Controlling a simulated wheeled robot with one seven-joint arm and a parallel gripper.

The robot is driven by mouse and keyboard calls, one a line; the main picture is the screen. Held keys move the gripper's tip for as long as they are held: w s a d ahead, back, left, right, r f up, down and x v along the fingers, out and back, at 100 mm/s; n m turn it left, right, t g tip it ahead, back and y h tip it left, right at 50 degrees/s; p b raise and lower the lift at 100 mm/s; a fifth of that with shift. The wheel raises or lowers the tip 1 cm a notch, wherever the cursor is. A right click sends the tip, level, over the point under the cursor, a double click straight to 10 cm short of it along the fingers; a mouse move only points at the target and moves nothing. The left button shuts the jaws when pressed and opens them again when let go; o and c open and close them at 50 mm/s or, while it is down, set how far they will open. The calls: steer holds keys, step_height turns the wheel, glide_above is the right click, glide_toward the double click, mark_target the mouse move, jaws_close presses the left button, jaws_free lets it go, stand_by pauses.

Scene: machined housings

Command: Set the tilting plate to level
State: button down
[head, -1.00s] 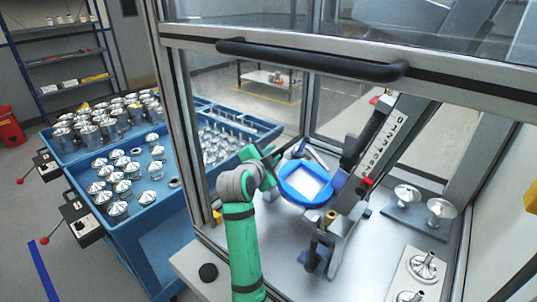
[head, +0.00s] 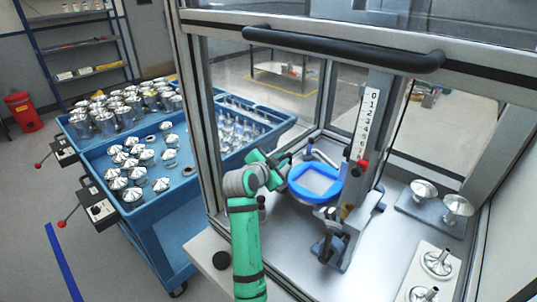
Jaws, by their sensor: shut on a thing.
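The tilting plate (head: 315,181), a pale square surface inside a bright blue ring, sits in the open-fronted machine cabinet. It looks near level; a small remaining tilt cannot be judged from this angle. My gripper (head: 285,166), at the end of the green and grey arm, is at the plate's left side and shut on its edge; the exact contact is small and partly hidden by the fingers. A column with a white number scale (head: 366,122) stands nearly upright behind and right of the plate. Its red pointer (head: 362,166) is near the scale's lower end.
The cabinet's door with a black handle (head: 340,50) is raised above my arm. A frame post (head: 203,120) stands left of it. Metal parts on a grey block (head: 432,213) and a white block (head: 432,270) are at the right. A blue cart (head: 150,205) with housings is outside.

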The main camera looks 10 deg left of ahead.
steer(key=shift+d+f, duration=0.15)
steer(key=shift+f, duration=0.15)
steer(key=c, duration=1.8)
jaws_free()
steer(key=shift+c, duration=0.2)
steer(key=shift+r, duration=0.1)
steer(key=shift+a+r, duration=0.1)
steer(key=shift+a, duration=0.1)
steer(key=v, duration=1)
steer(key=shift+s, duration=0.35)
steer(key=shift+a, duration=0.1)
steer(key=shift+w, duration=0.1)
